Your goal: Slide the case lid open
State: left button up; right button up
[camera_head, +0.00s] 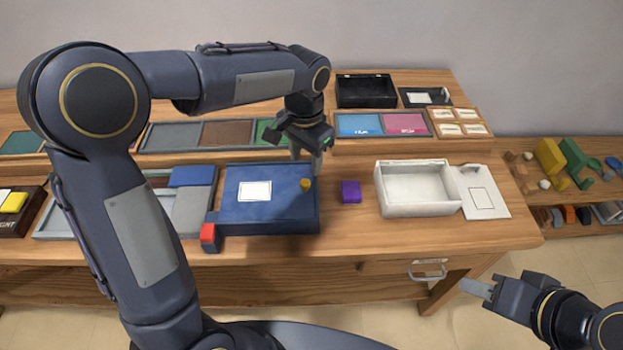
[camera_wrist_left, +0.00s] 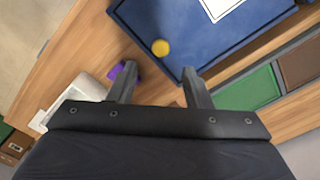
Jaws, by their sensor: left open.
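The blue case (camera_head: 268,223) lies flat on the table with its blue lid (camera_head: 283,210) covering the top. The lid carries a white label (camera_head: 255,190) and a round yellow knob (camera_head: 305,185) near its right side. My left gripper (camera_head: 307,157) is open and empty above the case's back right part. In the left wrist view, the knob (camera_wrist_left: 160,47) lies just beyond the spread fingertips (camera_wrist_left: 158,70), not touched by either. The lid (camera_wrist_left: 185,35) fills the upper part there. My right gripper (camera_head: 475,287) is at the lower right, off the table's front; its jaw gap is unclear.
A purple block (camera_head: 350,192) stands right of the case, and a red block (camera_head: 208,237) sits at its front left corner. A white open box (camera_head: 415,208) is further right. Trays (camera_head: 180,136) line the back.

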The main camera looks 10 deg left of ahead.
aim_at(305, 182)
pick_arm(q)
notch_tip(305, 182, down, 7)
dwell(0.3)
jog(key=shift+a, duration=0.1)
grip_shut()
